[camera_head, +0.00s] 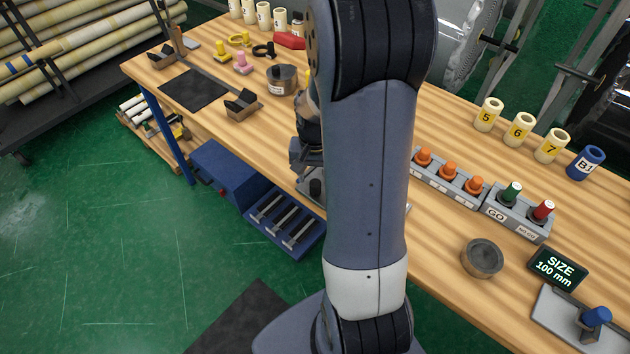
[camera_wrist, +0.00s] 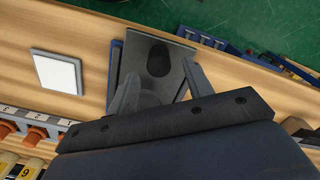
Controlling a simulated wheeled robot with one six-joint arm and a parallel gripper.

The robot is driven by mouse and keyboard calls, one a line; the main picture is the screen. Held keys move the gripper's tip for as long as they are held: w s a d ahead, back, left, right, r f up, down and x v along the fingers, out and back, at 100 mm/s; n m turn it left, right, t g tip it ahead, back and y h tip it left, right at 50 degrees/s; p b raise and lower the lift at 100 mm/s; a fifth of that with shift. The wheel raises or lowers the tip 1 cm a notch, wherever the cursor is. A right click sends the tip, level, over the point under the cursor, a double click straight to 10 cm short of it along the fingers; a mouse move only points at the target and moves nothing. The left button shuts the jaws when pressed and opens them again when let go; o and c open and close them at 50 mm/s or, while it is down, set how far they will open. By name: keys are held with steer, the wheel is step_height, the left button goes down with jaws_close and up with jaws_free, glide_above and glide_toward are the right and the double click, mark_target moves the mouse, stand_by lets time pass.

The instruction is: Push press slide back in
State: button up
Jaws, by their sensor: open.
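A grey metal plate that looks like the press slide (camera_wrist: 177,58) lies below my gripper (camera_wrist: 158,71) in the wrist view. In the head view my gripper (camera_head: 306,155) is mostly hidden behind my arm, by the table's front edge. The rest of the press is hidden.
The wooden table (camera_head: 440,240) holds a grey rack with orange plugs (camera_head: 449,171), a GO/no-go block (camera_head: 515,212), a round dark cup (camera_head: 482,258) and a size display (camera_head: 558,268). A white square (camera_wrist: 58,72) lies left of the plate. A blue box (camera_head: 235,175) stands below the table edge.

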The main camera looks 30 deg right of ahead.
mark_target(315, 182)
steer(key=shift+s+f, duration=0.1)
steer(key=shift+f, duration=1.75)
jaws_close()
